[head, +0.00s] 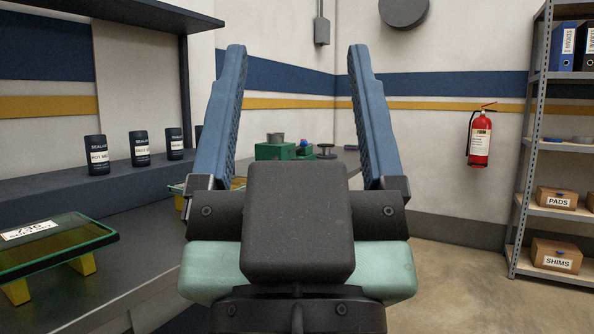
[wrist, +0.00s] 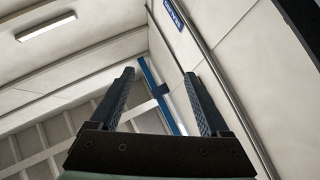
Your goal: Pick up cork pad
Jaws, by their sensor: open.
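My gripper (head: 298,115) is raised in front of the head camera, its two blue ridged fingers spread wide with nothing between them. In the wrist view my gripper (wrist: 162,100) points up toward the ceiling and the wall, again empty. I cannot make out a cork pad in either view. A cardboard box labelled PADS (head: 559,199) sits on the shelf rack at the right, but its contents are not visible. My gripper hides part of the workbench behind it.
A dark workbench (head: 150,225) runs along the left, with several sealant cans (head: 97,155) on its ledge and a green glass panel (head: 50,245) on yellow blocks. Green blocks (head: 275,151) stand farther back. A fire extinguisher (head: 480,137) hangs on the wall. Floor is clear at right.

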